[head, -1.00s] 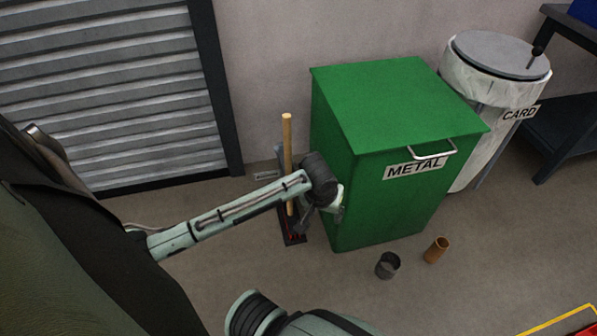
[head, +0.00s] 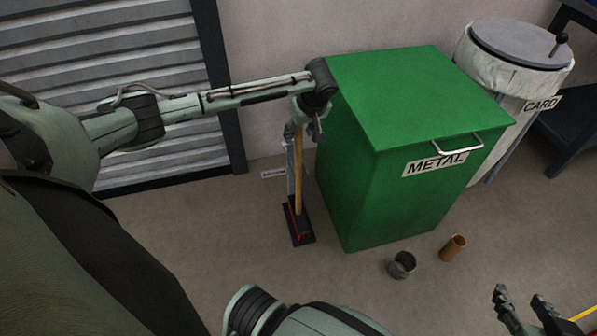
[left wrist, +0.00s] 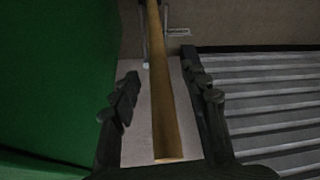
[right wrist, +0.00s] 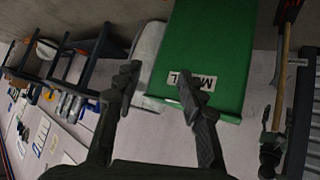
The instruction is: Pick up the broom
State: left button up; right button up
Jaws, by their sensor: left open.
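The broom stands upright with its wooden handle (head: 299,175) beside the green bin and its dark, red-marked base (head: 298,222) on the floor. My left gripper (head: 307,126) is open at the top of the handle. In the left wrist view, the handle (left wrist: 163,110) runs between the spread fingers of my left gripper (left wrist: 160,75), with a gap on both sides. My right gripper (head: 522,304) is open and empty at the lower right, away from the broom. The handle also shows at the right of the right wrist view (right wrist: 282,75), where my right gripper (right wrist: 157,76) is open.
The green METAL bin (head: 345,190) stands close to the right of the broom. A shutter (head: 150,50) and wall are behind. A grey cup (head: 402,265) and an orange-brown tube (head: 453,248) are on the floor before the bin. A CARD bin (head: 515,60) stands further right.

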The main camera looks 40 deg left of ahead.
pick_arm(q)
jog(key=x, duration=0.3)
grip_shut()
pick_arm(e)
jog(key=shift+t+y, duration=0.6)
jog(key=shift+t, duration=0.3)
jog(key=w+a+r, duration=0.2)
jog(key=shift+a+r, duration=0.3)
